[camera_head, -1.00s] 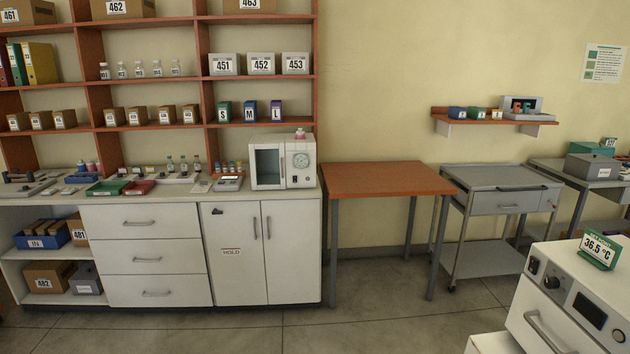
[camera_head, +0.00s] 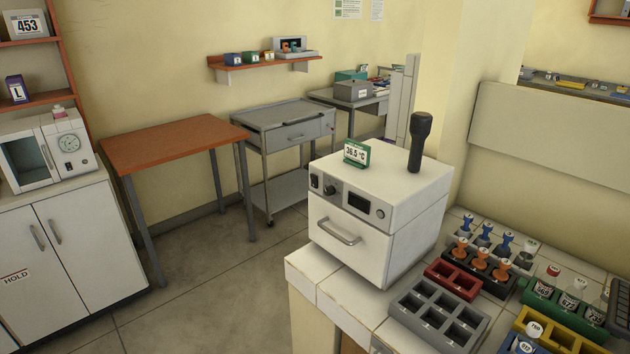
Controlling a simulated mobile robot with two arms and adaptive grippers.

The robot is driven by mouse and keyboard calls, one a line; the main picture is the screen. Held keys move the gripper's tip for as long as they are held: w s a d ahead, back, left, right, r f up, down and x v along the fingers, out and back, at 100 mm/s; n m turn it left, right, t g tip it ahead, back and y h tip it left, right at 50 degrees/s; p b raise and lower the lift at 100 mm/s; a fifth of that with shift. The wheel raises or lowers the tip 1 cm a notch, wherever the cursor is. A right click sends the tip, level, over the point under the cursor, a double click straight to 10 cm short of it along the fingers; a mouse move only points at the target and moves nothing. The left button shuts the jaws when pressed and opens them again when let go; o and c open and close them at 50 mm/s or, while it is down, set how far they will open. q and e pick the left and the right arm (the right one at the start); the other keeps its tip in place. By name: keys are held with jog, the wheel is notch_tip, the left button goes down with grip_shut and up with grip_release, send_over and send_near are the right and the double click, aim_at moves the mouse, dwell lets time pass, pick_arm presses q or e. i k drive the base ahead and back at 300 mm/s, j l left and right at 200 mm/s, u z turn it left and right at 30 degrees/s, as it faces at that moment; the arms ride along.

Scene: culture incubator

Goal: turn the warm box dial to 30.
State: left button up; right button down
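A white box (camera_head: 380,215) with a front drawer handle stands on the tiled counter right of centre. Its front panel has a dark round knob (camera_head: 330,187), a small dark display (camera_head: 358,202) and a smaller knob. A green-framed sign (camera_head: 357,153) on top reads 36.5 °C. A second white box (camera_head: 45,150) with a glass door stands at the left edge on a cabinet. It has a round pale dial (camera_head: 68,144) whose marks are too small to read. No label says which is the warm box. Neither gripper is in view.
A grey rack (camera_head: 438,317), a red rack (camera_head: 453,279) and several coloured stoppers and bottles crowd the tiled counter (camera_head: 318,270). A tall black-topped object (camera_head: 419,140) shows at the white box's top. An orange table (camera_head: 172,142) and grey cart (camera_head: 285,118) stand behind open floor (camera_head: 215,270).

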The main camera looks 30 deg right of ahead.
aim_at(329, 190)
jog(key=z, duration=1.2)
jog(key=j+u, duration=0.2)
jog(key=j, duration=0.15)
